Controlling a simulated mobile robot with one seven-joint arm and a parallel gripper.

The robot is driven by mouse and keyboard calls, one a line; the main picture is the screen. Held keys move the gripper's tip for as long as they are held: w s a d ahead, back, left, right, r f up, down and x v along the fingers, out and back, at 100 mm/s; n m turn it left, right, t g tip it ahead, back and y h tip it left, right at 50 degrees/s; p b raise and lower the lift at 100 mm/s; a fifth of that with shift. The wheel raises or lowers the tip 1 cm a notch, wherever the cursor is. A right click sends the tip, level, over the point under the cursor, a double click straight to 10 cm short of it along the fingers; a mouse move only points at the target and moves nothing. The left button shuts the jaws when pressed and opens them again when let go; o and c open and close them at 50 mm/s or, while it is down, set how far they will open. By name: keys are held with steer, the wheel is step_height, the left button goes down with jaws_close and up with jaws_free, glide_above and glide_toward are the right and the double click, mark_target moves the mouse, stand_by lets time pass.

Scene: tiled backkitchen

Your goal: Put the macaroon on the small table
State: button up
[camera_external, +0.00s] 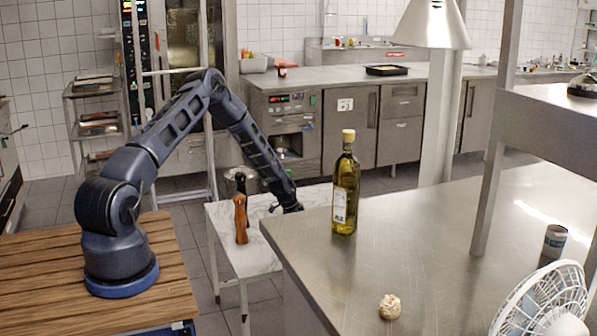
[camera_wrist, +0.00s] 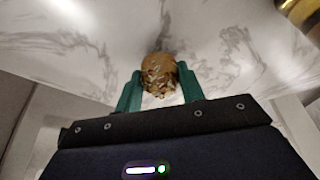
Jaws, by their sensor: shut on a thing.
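My gripper (camera_wrist: 159,74) has green fingers, shut on a rounded brown macaroon (camera_wrist: 158,70) with pale flakes, which sticks out past the fingertips. In the wrist view it is over the white marbled top of the small table (camera_wrist: 60,55); whether it touches the top I cannot tell. In the external view my gripper (camera_external: 292,207) is low at the far right part of the small table (camera_external: 222,222). The steel counter partly hides its fingers and hides the held macaroon.
A brown bottle-shaped item (camera_external: 240,220) stands on the small table. An oil bottle (camera_external: 345,185) stands on the steel counter (camera_external: 440,235), near my gripper in the picture. A pale lump (camera_external: 389,306), a can (camera_external: 555,240) and a fan (camera_external: 545,300) are also on that counter.

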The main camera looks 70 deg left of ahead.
steer(key=shift+f, duration=0.45)
steer(key=shift+f, duration=0.1)
steer(key=o, duration=1)
steer(key=shift+c, duration=0.2)
